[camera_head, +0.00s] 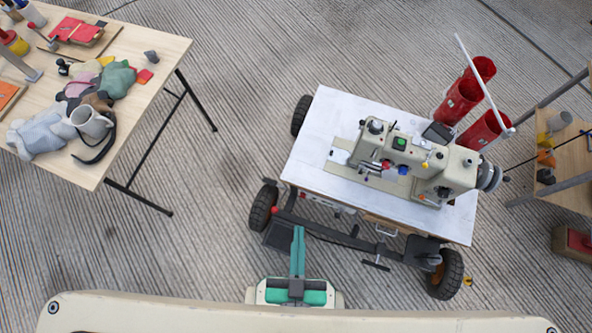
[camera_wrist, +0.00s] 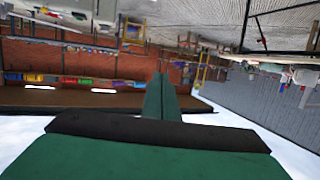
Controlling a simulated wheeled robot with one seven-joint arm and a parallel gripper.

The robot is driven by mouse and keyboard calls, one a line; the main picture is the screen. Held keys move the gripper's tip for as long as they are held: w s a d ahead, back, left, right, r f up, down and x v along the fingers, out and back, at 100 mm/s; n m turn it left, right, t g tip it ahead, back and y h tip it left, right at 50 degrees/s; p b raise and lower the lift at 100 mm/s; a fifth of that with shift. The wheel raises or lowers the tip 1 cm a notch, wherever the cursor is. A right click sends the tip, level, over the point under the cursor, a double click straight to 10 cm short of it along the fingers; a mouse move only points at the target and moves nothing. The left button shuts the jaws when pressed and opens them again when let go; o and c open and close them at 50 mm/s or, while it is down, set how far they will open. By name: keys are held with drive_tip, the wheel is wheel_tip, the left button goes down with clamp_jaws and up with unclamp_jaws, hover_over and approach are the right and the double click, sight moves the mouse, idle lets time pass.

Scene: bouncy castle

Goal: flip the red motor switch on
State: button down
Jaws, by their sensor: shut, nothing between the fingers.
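The sewing machine (camera_head: 425,165) stands on a white-topped wheeled table (camera_head: 320,130) right of centre in the head view. A small red piece (camera_head: 275,210) shows low at the table's near left corner; I cannot tell whether it is the motor switch. My gripper (camera_head: 298,230) is shut and empty, just in front of the table's near left side. In the wrist view its green fingers (camera_wrist: 160,80) are together. No switch can be made out there.
A folding table (camera_head: 150,70) with cloths, a mug (camera_head: 91,121) and tools stands at left. Red cylinders (camera_head: 463,98) stand behind the machine. A wheel (camera_head: 263,206) and frame bars are near my gripper. The ribbed floor (camera_head: 180,240) between the tables is open.

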drive_tip(key=n+g, duration=0.8)
drive_tip(key=n, duration=0.2)
approach(303, 195)
drive_tip(key=s+a+r, duration=0.4)
drive_tip(key=s+r, duration=0.4)
drive_tip(key=w+f+n+g+h, duration=0.1)
drive_tip(key=w+f+n+g, duration=0.3)
drive_tip(key=f, duration=0.2)
drive_tip(key=shift+w+d, duration=0.35)
drive_tip(key=shift+f, duration=0.15)
drive_tip(key=w+d+f, duration=0.2)
drive_tip(key=w+f, duration=0.4)
drive_tip(key=f, duration=0.3)
drive_tip(key=shift+w+d+f, duration=0.15)
drive_tip(key=shift+w+f, duration=0.25)
